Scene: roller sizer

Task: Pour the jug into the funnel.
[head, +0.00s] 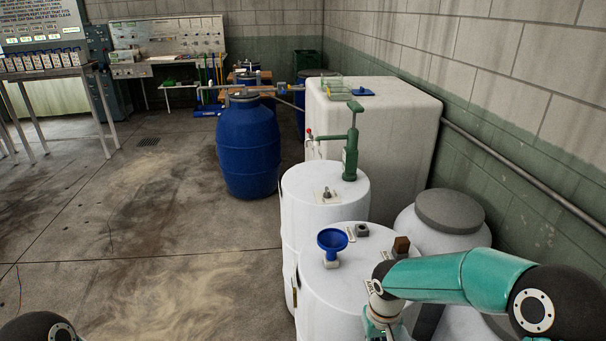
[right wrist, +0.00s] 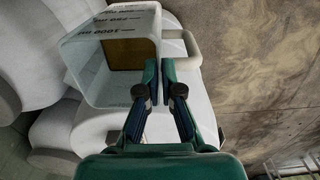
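The blue funnel (head: 332,238) stands upright on top of the nearest white drum (head: 320,285). In the right wrist view the clear jug (right wrist: 85,60) shows its wide mouth, printed marks and a brown content at the bottom. Its pale handle (right wrist: 193,45) is on the right side. My right gripper (right wrist: 159,75) has its fingers close together at the handle side of the jug and appears shut on it. In the head view the right gripper (head: 380,325) is at the bottom edge, right of the funnel, partly cut off. The jug is not clearly visible there. My left gripper is out of view.
A grey-lidded white drum (head: 440,225) is at the right, near the wall. A small brown block (head: 401,245) shows behind my arm. Blue barrel (head: 248,150) stands farther back; left floor is open.

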